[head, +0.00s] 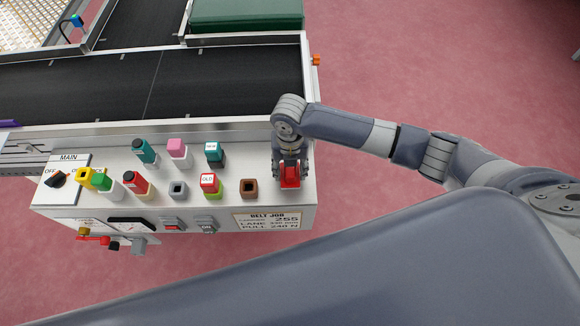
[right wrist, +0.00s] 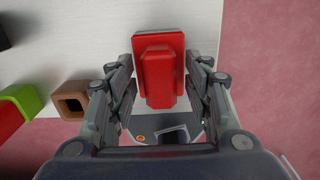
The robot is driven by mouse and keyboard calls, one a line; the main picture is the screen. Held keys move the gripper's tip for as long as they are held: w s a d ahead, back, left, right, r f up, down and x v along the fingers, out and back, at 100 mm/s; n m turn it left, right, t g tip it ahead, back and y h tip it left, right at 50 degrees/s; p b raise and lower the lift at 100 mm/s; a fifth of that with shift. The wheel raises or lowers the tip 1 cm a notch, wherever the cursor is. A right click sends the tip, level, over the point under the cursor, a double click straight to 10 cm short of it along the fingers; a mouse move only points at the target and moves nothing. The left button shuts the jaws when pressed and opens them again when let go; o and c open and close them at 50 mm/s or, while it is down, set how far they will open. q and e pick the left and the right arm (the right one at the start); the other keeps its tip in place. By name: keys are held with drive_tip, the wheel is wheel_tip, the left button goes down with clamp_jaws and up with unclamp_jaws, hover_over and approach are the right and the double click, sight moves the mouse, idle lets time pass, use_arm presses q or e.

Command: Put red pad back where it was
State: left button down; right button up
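The red pad (right wrist: 160,75) is a red block with a raised middle and a grey edge, seen in the right wrist view against the white panel top. In the head view it shows as a small red patch (head: 290,182) below my right gripper, at the panel's right end. My right gripper (right wrist: 163,80) points down with one finger on each side of the pad. The fingers look open, with narrow gaps beside the pad. Whether the pad rests on the panel is hard to tell. My left gripper is not in view.
The white control panel (head: 80,212) carries several coloured blocks and sockets, including an empty brown socket (head: 249,187) just left of my gripper and a red-topped OLD block (head: 209,183). A black conveyor belt (head: 215,82) runs behind. Pink floor (head: 450,90) lies to the right.

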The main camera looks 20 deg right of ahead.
drive_tip(key=shift+r, duration=0.1)
wheel_tip(320, 180, up, 12)
idle(0.5)
idle(0.4)
